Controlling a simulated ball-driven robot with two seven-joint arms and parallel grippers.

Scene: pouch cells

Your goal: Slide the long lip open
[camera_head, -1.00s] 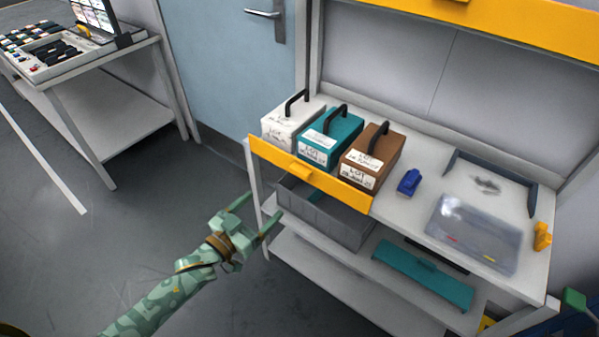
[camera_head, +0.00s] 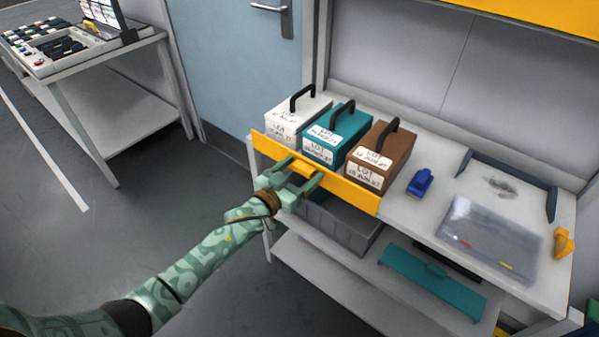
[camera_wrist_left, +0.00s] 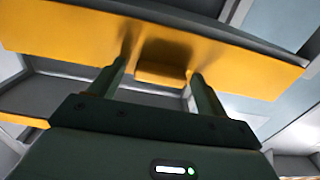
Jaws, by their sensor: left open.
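The long yellow lip (camera_head: 345,191) runs along the front of the bench's left part, below three lot boxes. A small yellow tab (camera_head: 306,171) sticks out near its middle. My left gripper (camera_head: 302,174) is open at the lip, with one finger on each side of the tab. In the left wrist view the lip (camera_wrist_left: 60,32) crosses the top, and the tab (camera_wrist_left: 163,72) lies between the two open fingers (camera_wrist_left: 155,85). I cannot tell whether the fingertips touch the lip. My right gripper is not in view.
White, teal and brown lot boxes (camera_head: 337,137) with black handles stand just behind the lip. A grey bin (camera_head: 345,228) sits below it. A blue object (camera_head: 420,183) and a clear case (camera_head: 488,240) lie on the bench. The floor at left is clear.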

